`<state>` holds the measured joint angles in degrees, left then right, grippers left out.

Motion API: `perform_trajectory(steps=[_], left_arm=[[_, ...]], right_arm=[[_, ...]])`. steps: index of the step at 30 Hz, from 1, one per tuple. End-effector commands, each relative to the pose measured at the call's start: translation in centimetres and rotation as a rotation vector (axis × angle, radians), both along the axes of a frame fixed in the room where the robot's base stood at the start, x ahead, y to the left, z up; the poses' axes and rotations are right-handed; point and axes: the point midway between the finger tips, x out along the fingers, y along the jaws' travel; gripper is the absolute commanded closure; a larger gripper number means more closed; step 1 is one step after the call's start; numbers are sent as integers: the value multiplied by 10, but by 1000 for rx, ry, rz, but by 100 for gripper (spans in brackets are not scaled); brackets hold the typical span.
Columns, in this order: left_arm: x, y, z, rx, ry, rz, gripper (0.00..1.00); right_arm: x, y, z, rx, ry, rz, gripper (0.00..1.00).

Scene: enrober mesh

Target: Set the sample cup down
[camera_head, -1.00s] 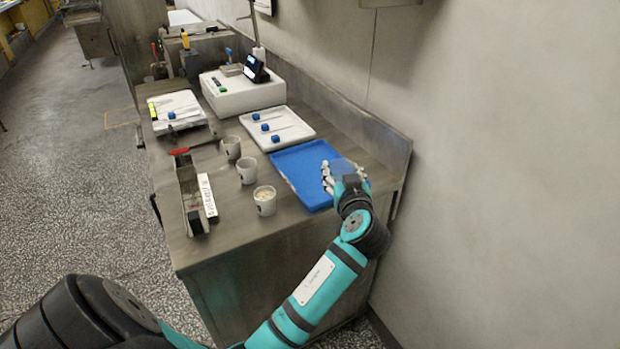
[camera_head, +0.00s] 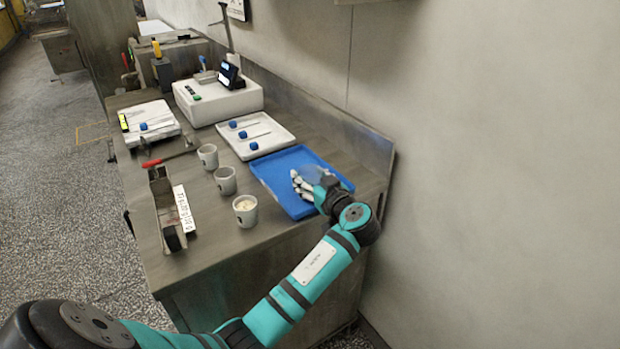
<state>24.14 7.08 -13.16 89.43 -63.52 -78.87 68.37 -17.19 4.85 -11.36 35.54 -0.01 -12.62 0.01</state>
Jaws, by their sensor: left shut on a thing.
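My left gripper (camera_head: 303,183) is over the right part of the blue tray (camera_head: 270,173). Its pale fingers are shut around a see-through, bluish cup (camera_head: 318,173), which I take to be the sample cup. The cup is faint and partly hidden by the fingers. I cannot tell whether its base touches the tray. The rest of the blue tray looks empty. My right gripper is not in view.
Three white cups stand left of the tray; the nearest (camera_head: 245,210) holds pale contents. A white tray (camera_head: 268,149) with blue-ended tools lies behind. A metal holder (camera_head: 166,215) with a label stands at the left. The wall (camera_head: 490,170) bounds the right.

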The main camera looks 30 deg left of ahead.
Motion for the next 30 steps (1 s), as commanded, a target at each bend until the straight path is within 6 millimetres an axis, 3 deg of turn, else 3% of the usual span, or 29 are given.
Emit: perform_trajectory(steps=[12, 13, 18, 27, 30], left_arm=[[0, 0, -8, 0, -2, -1, 83], [0, 0, -7, 0, -2, -1, 45], [0, 0, -6, 0, -1, -1, 24], [0, 0, -4, 0, -1, -1, 24], [-4, -9, -5, -2, -3, -3, 24]], right_arm=[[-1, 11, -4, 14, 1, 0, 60], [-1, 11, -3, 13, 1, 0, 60], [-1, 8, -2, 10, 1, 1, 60], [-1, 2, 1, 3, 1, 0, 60], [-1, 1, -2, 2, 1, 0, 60]])
